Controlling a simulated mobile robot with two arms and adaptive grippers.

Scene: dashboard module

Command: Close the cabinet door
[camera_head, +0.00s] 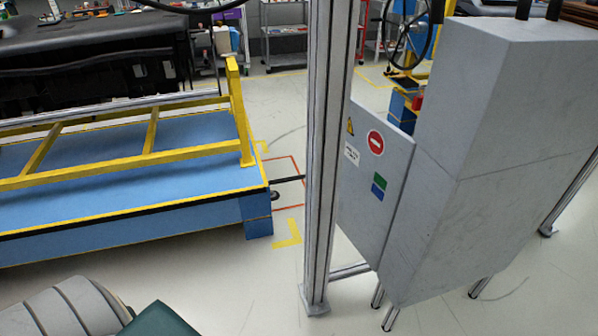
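The grey cabinet (505,180) stands on thin legs at the right. A flat grey panel, which looks like the cabinet door (352,205), reaches out from its left side. The panel carries a red no-entry sign, a yellow warning triangle, a white label and green and blue stickers. A vertical metal post hides its far left edge. The panel stands at an angle to the cabinet body, so the door looks open; the hinge and the cabinet's inside cannot be made out. Neither my left nor my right gripper is in view.
The upright aluminium post (328,150) stands close in front of the door's left edge. A blue platform (120,205) with a yellow rail (150,157) fills the left. Pale floor (210,285) is free between platform and post. Shelves and a handwheel (407,30) are behind.

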